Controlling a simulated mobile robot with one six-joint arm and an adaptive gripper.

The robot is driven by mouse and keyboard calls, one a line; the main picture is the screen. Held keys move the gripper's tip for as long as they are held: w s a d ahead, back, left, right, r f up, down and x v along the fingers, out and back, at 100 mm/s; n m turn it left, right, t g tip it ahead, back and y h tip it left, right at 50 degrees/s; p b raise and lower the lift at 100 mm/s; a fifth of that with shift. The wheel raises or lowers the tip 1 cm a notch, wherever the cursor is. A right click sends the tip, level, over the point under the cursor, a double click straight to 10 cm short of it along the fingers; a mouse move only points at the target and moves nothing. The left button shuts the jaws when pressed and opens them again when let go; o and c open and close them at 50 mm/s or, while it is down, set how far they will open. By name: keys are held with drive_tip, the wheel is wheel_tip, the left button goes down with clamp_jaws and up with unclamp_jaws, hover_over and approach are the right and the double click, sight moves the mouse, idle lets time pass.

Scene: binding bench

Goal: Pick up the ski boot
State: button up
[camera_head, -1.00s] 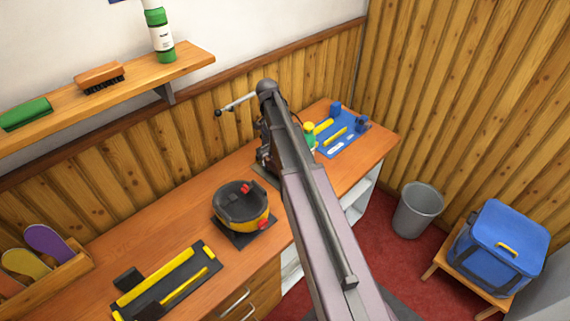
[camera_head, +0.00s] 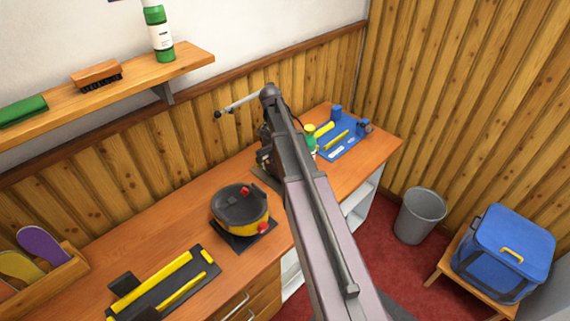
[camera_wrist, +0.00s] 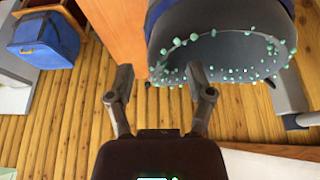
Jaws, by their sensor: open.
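In the wrist view, a large dark grey hollow shape (camera_wrist: 225,40) with a rim dotted in teal fills the upper right. It looks like the cuff of the ski boot, but the whole outline is cut off, so I cannot be sure. My gripper (camera_wrist: 160,76) is open, its two fingers apart and nothing between them. The right fingertip overlaps the dotted rim in the picture; I cannot tell whether it touches. In the head view my arm hides the gripper and most of what stands behind it.
A round black-and-yellow device (camera_head: 240,211) sits on the bench (camera_head: 130,250). A black tray with yellow bars (camera_head: 163,285) lies in front. A blue mat with tools (camera_head: 342,140) is at the far end. A bin (camera_head: 420,215) and blue cooler box (camera_head: 505,250) stand right.

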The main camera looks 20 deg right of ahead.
drive_tip(key=shift+a+b+x, duration=0.2)
drive_tip(key=shift+b+x, duration=2.05)
drive_tip(key=shift+x, duration=0.3)
drive_tip(key=shift+s, duration=0.15)
clamp_jaws()
